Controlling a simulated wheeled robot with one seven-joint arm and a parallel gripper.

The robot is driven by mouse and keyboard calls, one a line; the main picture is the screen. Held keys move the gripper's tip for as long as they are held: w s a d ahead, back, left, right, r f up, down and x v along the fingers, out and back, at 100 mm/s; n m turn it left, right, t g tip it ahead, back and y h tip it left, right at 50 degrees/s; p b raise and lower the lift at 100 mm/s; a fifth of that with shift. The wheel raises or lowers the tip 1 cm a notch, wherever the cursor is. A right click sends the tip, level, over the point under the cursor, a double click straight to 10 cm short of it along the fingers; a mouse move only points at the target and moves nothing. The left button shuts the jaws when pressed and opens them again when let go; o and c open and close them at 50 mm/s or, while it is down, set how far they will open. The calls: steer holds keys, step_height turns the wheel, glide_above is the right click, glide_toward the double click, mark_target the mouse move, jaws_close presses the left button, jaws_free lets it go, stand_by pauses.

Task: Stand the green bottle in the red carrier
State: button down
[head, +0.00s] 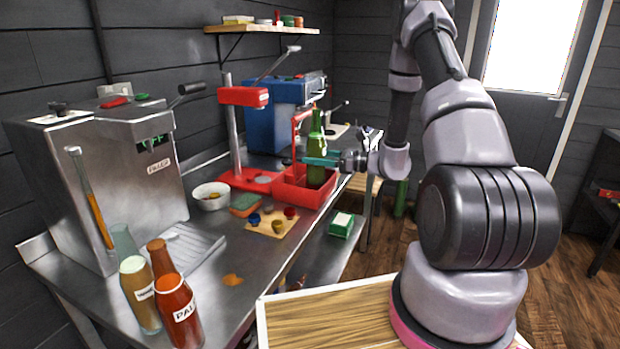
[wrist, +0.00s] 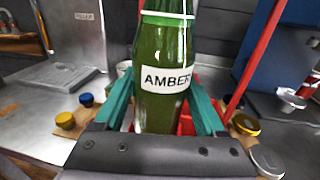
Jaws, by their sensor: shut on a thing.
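The green bottle (head: 316,146) stands upright in my gripper, and its white label reads AMBER in the wrist view (wrist: 165,48). My gripper (head: 312,161) is shut on the bottle's body, with a teal finger on each side (wrist: 162,98). The red carrier (head: 293,195) is an open box with a tall handle, on the steel counter. The bottle's lower part is over or inside the carrier's right part. I cannot tell whether its base touches the carrier's floor. Bits of the carrier (wrist: 187,123) show behind the bottle in the wrist view.
A red capping press (head: 243,97) stands left of the carrier, with a blue machine (head: 270,112) behind. A board with caps (head: 268,222), a sponge (head: 244,204) and a white bowl (head: 210,195) lie nearby. Several bottles (head: 178,310) stand at the counter's near end.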

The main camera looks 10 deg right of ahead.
mark_target(310, 177)
steer(key=shift+x, duration=0.85)
step_height(310, 177, down, 2)
steer(key=shift+d+f, duration=0.15)
steer(key=shift+f, duration=2.3)
steer(key=shift+f, duration=0.15)
